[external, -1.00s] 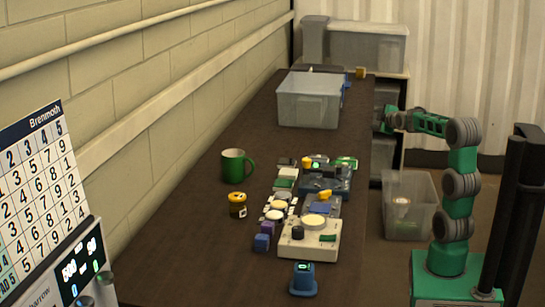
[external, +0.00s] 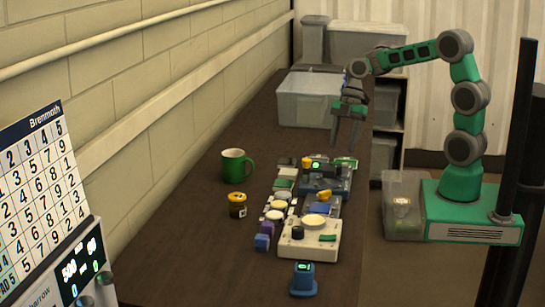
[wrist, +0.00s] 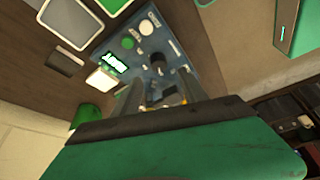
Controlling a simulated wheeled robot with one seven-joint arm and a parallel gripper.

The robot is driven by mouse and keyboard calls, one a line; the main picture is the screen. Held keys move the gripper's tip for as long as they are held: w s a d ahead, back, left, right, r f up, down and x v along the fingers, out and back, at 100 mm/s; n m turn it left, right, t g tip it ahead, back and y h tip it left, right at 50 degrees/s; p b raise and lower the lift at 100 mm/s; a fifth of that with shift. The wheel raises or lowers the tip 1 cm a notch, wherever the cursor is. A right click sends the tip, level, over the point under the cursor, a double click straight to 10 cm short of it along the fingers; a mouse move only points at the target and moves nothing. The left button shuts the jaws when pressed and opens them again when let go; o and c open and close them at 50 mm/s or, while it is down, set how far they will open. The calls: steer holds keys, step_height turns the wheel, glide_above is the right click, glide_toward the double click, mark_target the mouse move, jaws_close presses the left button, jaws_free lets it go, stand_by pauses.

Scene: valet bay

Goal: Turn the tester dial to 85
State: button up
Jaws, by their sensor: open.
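The dark blue-grey unit (external: 338,184) with a lit green display stands at the far end of the cluster of devices on the bench. It looks like the tester. In the wrist view a blue-grey panel (wrist: 175,82) shows a lit display (wrist: 114,62), a dark round dial (wrist: 157,60) and a green round button (wrist: 128,42). The display's reading is too small to tell. My gripper (external: 346,143) is open and empty, pointing down above and beyond this unit, apart from it. In the wrist view my gripper (wrist: 160,88) shows its fingers spread below the dial, partly hiding the panel.
A cream device (external: 310,246) with a black knob and a small blue unit (external: 303,279) stand nearer. A green mug (external: 235,165) and a yellow-lidded jar (external: 237,205) are at the left. A clear bin (external: 308,100) stands behind. The bench's left side is mostly clear.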

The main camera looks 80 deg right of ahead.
mark_target(337, 165)
steer(key=x, duration=0.6)
steer(key=shift+w+a+f, duration=0.1)
steer(key=shift+f, duration=0.3)
steer(key=shift+c, duration=0.2)
jaws_close()
